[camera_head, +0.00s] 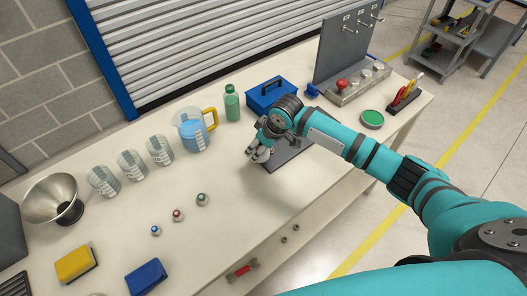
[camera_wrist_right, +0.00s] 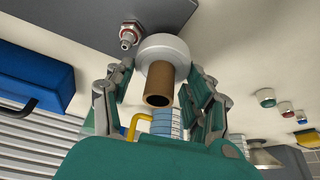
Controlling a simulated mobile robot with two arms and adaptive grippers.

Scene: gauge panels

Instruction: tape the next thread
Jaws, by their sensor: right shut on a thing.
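My right gripper (camera_head: 260,153) is over the left end of a dark grey plate (camera_head: 293,155) on the bench. In the right wrist view my right gripper (camera_wrist_right: 158,98) is shut on a white roll with a brown tube core (camera_wrist_right: 160,54), probably the tape. A threaded metal fitting with a red ring (camera_wrist_right: 130,34) stands on the plate right beside the roll; I cannot tell if they touch. Three small capped parts, blue (camera_head: 155,230), red (camera_head: 177,215) and green (camera_head: 202,199), stand apart on the bench. My left gripper is not in view.
A blue toolbox (camera_head: 270,93), green bottle (camera_head: 232,104) and yellow-handled jug (camera_head: 192,132) stand behind the gripper. Several clear cups (camera_head: 132,163) and a funnel (camera_head: 52,199) stand left.

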